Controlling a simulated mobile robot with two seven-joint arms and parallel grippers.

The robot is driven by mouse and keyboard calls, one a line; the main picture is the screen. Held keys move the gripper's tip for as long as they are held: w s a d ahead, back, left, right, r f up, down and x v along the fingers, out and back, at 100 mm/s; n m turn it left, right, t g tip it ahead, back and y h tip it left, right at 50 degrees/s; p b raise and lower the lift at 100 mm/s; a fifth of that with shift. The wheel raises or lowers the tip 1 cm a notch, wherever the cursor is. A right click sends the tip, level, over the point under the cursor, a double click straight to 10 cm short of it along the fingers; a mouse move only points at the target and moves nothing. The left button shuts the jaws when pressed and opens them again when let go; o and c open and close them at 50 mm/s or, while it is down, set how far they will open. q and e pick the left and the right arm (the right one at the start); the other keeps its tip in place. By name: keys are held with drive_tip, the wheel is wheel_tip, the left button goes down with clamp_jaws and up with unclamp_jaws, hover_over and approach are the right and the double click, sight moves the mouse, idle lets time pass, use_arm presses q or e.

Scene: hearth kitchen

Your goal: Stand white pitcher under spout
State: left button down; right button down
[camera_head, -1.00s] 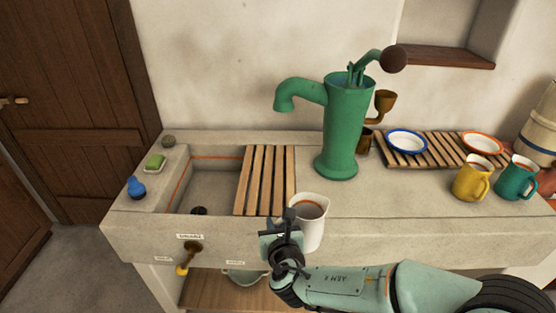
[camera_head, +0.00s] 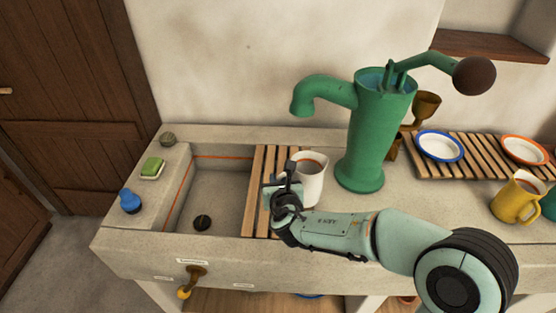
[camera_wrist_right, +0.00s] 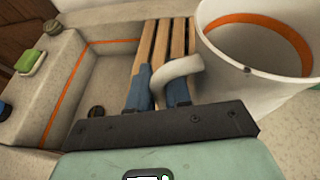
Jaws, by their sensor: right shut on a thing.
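The white pitcher (camera_head: 311,182) has an orange band inside its rim and is upright. My right gripper (camera_head: 287,185) is shut on its handle, which shows between the fingers in the wrist view (camera_wrist_right: 172,88). The pitcher (camera_wrist_right: 262,60) is at the right edge of the wooden slats (camera_head: 262,178); I cannot tell if it touches them. The green pump (camera_head: 375,135) stands behind and to the right. Its spout (camera_head: 303,104) points down above and behind the pitcher, over the slatted side of the sink. My left gripper is not in view.
The stone sink basin (camera_head: 215,205) is open left of the slats, with a dark drain plug (camera_head: 202,222). Green soap (camera_head: 152,168) and a blue bottle (camera_head: 130,201) sit on its left ledge. Plates and a yellow mug (camera_head: 516,197) stand at the right.

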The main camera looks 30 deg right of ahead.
drive_tip(key=shift+w+r+p+x, duration=0.1)
drive_tip(key=shift+r+p+x, duration=0.15)
drive_tip(key=shift+x, duration=1.9)
drive_tip(key=shift+w+r+p+x, duration=0.1)
drive_tip(key=shift+r+p+x, duration=0.15)
drive_tip(key=shift+x, duration=1.85)
drive_tip(key=shift+w+r+p+x, duration=0.1)
drive_tip(key=shift+r+p+x, duration=0.15)
drive_tip(key=shift+x, duration=1.9)
drive_tip(key=shift+d, duration=0.1)
drive_tip(key=shift+f, duration=0.2)
drive_tip(key=c, duration=1.1)
unclamp_jaws()
drive_tip(key=shift+o, duration=0.2)
